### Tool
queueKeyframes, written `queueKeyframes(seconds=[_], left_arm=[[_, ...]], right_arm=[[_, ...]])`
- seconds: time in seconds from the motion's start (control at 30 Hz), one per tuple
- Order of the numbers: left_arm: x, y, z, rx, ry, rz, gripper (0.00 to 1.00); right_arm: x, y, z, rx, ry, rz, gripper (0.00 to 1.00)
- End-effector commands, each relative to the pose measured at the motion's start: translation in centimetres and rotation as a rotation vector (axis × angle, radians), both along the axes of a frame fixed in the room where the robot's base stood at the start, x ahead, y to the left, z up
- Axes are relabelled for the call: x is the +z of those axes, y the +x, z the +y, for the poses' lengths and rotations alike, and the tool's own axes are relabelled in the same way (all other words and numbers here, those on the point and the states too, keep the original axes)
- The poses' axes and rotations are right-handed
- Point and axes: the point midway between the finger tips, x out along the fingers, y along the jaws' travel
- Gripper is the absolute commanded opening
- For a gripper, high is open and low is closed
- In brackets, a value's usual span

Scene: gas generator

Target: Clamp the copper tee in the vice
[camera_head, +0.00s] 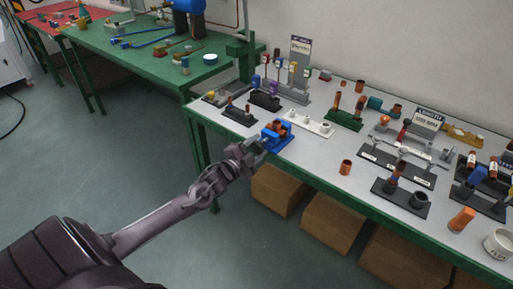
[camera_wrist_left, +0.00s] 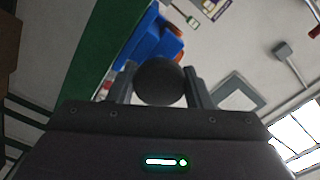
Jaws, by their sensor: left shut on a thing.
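The blue vice (camera_head: 277,140) stands near the front edge of the white-topped bench. A copper-coloured piece (camera_head: 284,128), which looks like the copper tee, sits at the top of the vice; I cannot tell how tightly the jaws hold it. My left gripper (camera_head: 261,147) is at the front left side of the vice. In the left wrist view its two fingers are shut on a round black knob (camera_wrist_left: 160,82), with the blue vice (camera_wrist_left: 152,40) just beyond it. The knob seems to belong to the vice's handle. My right gripper is out of view.
A rack of upright tools (camera_head: 290,85) and a white strip with small fittings (camera_head: 308,122) stand behind the vice. A loose copper fitting (camera_head: 346,167) stands to the right. A white mug (camera_head: 499,245) is at far right. Cardboard boxes (camera_head: 333,221) sit below the bench.

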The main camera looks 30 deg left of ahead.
Motion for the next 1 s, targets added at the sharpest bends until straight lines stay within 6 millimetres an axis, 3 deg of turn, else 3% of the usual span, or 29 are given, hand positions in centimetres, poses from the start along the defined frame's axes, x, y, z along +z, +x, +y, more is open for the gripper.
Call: queueKeyframes(seconds=[0.33, 0.37, 0.5, 0.8, 1.0], left_arm=[[-0.1, 0.0, 0.0, -0.001, 0.001, 0.002, 0.22], [-0.1, 0.0, 0.0, -0.001, 0.001, 0.002, 0.49], [-0.1, 0.0, 0.0, -0.001, 0.0, 0.001, 0.66], [-0.1, -0.2, 0.0, -0.001, 0.0, 0.001, 0.66], [-0.2, -2.2, 0.2, -0.001, 0.001, 0.003, 0.66]], right_arm=[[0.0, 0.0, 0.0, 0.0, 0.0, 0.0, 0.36], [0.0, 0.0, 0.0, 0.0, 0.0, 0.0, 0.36], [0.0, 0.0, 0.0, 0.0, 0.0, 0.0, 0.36], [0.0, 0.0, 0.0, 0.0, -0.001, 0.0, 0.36], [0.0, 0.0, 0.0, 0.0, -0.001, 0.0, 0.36]])
